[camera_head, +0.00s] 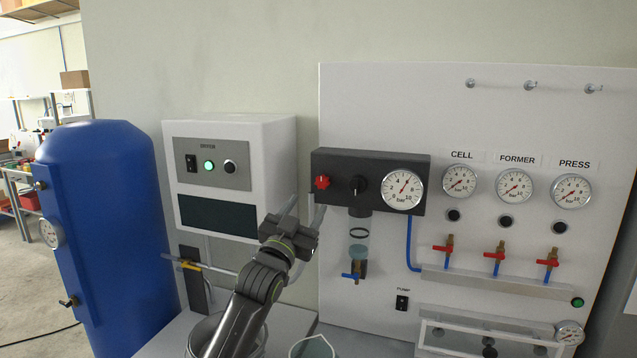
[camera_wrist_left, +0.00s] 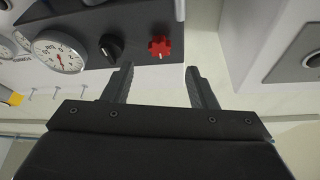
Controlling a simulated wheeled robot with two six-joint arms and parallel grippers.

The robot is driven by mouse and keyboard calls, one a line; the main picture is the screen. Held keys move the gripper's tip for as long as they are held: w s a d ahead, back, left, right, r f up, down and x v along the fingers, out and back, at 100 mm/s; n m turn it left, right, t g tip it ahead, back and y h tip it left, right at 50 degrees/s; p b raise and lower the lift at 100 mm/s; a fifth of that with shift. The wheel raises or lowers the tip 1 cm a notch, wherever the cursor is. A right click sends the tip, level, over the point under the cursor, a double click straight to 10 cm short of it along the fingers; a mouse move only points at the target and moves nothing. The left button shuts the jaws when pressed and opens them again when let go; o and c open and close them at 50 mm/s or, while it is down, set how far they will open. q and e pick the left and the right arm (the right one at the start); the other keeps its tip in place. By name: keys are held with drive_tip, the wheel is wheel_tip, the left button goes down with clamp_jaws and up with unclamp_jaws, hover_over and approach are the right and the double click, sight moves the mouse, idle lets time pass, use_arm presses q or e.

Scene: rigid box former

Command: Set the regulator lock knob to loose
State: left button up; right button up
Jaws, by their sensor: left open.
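The black regulator block (camera_head: 337,163) is on the white wall panel. It carries a red knob (camera_head: 322,182) at its left, a black knob (camera_head: 357,184) in the middle and a round gauge (camera_head: 404,190) at its right. No lock label is readable, so I cannot tell which knob is the lock. My left gripper (camera_head: 305,210) is open and empty, just below and left of the red knob. In the left wrist view, the red knob (camera_wrist_left: 159,47) shows just beyond and between the open fingertips (camera_wrist_left: 160,69), apparently apart from them. The black knob (camera_wrist_left: 111,46) is beside it.
A white dryer box (camera_head: 270,150) stands left of the regulator, close to my left gripper. A clear bowl with a blue valve (camera_head: 354,272) hangs below the regulator. Red-handled valves (camera_head: 495,251) and small gauges fill the right panel. A blue tank (camera_head: 100,230) stands far left.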

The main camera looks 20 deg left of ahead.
sight(321, 185)
use_arm(q)
drive_tip(key=shift+p+x, duration=1.2)
drive_tip(key=shift+x, duration=2.65)
drive_tip(key=c, duration=1)
